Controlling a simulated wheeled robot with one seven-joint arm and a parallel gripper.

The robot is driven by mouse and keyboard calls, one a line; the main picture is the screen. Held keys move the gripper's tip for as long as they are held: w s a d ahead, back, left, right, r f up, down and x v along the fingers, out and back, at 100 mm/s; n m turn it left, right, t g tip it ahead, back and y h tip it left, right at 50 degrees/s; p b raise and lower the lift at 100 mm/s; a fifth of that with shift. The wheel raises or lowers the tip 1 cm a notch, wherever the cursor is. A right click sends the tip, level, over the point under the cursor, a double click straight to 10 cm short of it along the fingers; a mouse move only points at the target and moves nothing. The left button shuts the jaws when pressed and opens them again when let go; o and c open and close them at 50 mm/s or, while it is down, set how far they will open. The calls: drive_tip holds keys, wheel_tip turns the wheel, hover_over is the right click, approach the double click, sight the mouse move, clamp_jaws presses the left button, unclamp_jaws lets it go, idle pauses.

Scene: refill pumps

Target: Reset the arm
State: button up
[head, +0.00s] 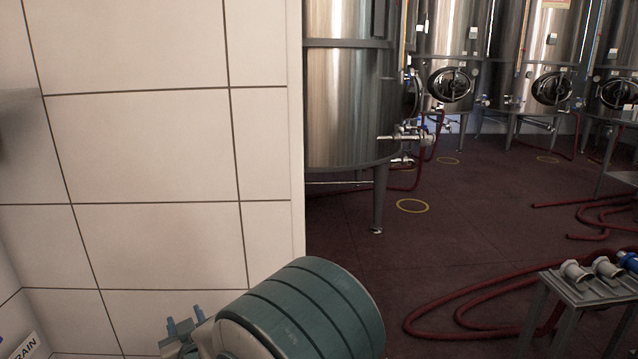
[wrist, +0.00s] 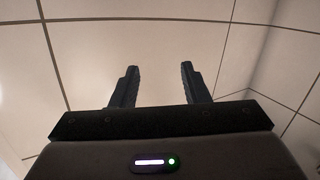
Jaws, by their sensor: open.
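My gripper (wrist: 158,85) shows in the wrist view with its two dark fingers apart and nothing between them. It faces a white tiled wall (wrist: 150,35). In the head view a rounded teal and grey link of my arm fills the bottom middle, in front of the tiled wall (head: 150,150). The fingers cannot be made out in the head view.
Steel tanks (head: 345,100) stand on legs beyond the wall's edge. Red hoses (head: 450,300) lie on the dark red floor (head: 470,220). A small metal stand (head: 590,290) with pipe fittings (head: 605,267) is at the lower right. The floor between is mostly clear.

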drive_tip(key=d+r+m+g+h+p, duration=0.25)
drive_tip(key=d+r+p, duration=0.55)
drive_tip(key=d, duration=0.4)
drive_tip(key=d+r+m+g+h+p, duration=0.25)
drive_tip(key=d+r+p, duration=0.25)
drive_tip(key=d+r, duration=0.65)
drive_tip(key=s+d+r+m+g+h+p, duration=0.1)
drive_tip(key=s+d+r+g+h+p, duration=0.1)
drive_tip(key=s+d+r+p, duration=0.3)
drive_tip(key=s+d+r+m+g+h+p, duration=0.2)
drive_tip(key=s+d+r+g+p, duration=0.2)
drive_tip(key=s+d, duration=1)
wheel_tip(320, 180, up, 2)
drive_tip(key=d+p, duration=0.2)
drive_tip(key=p, duration=0.1)
drive_tip(key=shift+m+p, duration=0.3)
drive_tip(key=shift+w, duration=0.1)
drive_tip(key=shift+c, duration=0.5)
drive_tip(key=shift+a, duration=0.1)
